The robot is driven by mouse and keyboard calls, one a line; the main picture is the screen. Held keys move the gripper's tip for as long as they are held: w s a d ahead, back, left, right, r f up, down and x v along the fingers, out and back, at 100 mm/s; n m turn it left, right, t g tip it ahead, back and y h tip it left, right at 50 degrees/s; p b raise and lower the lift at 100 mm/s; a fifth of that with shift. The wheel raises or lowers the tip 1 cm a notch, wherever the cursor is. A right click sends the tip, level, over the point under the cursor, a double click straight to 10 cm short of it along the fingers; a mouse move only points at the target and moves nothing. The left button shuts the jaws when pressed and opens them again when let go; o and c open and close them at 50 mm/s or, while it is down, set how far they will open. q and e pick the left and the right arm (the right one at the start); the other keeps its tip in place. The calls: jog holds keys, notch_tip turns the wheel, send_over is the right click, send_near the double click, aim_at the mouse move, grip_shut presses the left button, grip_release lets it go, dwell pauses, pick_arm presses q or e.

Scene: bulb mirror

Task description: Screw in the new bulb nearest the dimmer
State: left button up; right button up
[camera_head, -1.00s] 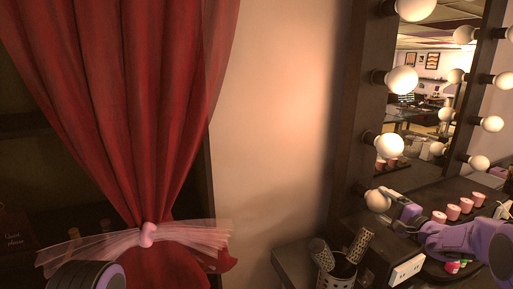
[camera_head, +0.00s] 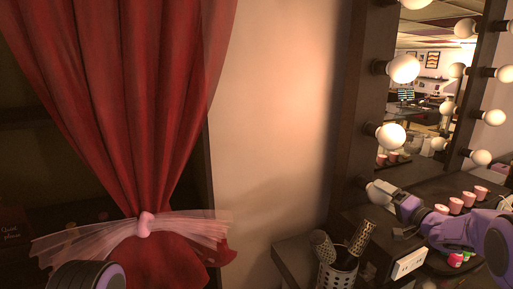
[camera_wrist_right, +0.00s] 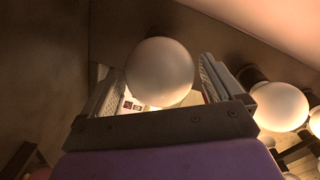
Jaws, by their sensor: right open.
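The lowest bulb on the mirror frame's left side (camera_head: 376,191) is a pale globe, duller than the lit bulbs above it. In the right wrist view the bulb (camera_wrist_right: 160,72) sits upright between the two fingers, with its base hidden. My right gripper (camera_head: 384,190) reaches in from the right at this bulb and partly covers it. Its jaws (camera_wrist_right: 155,84) are open around the globe; I cannot tell whether either finger touches it. My left arm shows only as a dark and purple link at the bottom left; its gripper is out of view. I cannot pick out the dimmer for sure.
Lit bulbs (camera_head: 390,136) line the mirror frame close above. Pink cups (camera_head: 456,206) stand on the counter behind my right arm. A red curtain (camera_head: 130,100) hangs left.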

jog(key=shift+f+n+b, duration=0.1)
jog(key=shift+n+b, duration=0.25)
jog(key=shift+n, duration=0.65)
jog(key=n+b, duration=0.2)
jog(key=n, duration=0.1)
jog(key=shift+f, duration=0.1)
jog(key=shift+n+b, duration=0.55)
jog(key=shift+n, duration=0.25)
jog(key=shift+n+b, duration=1.35)
jog(key=shift+n, duration=0.25)
jog(key=shift+n+b, duration=0.5)
jog(key=shift+n, duration=0.3)
jog(key=shift+n+b, duration=0.4)
jog(key=shift+b, duration=0.15)
jog(key=n+b, duration=0.3)
jog(key=shift+n, duration=0.3)
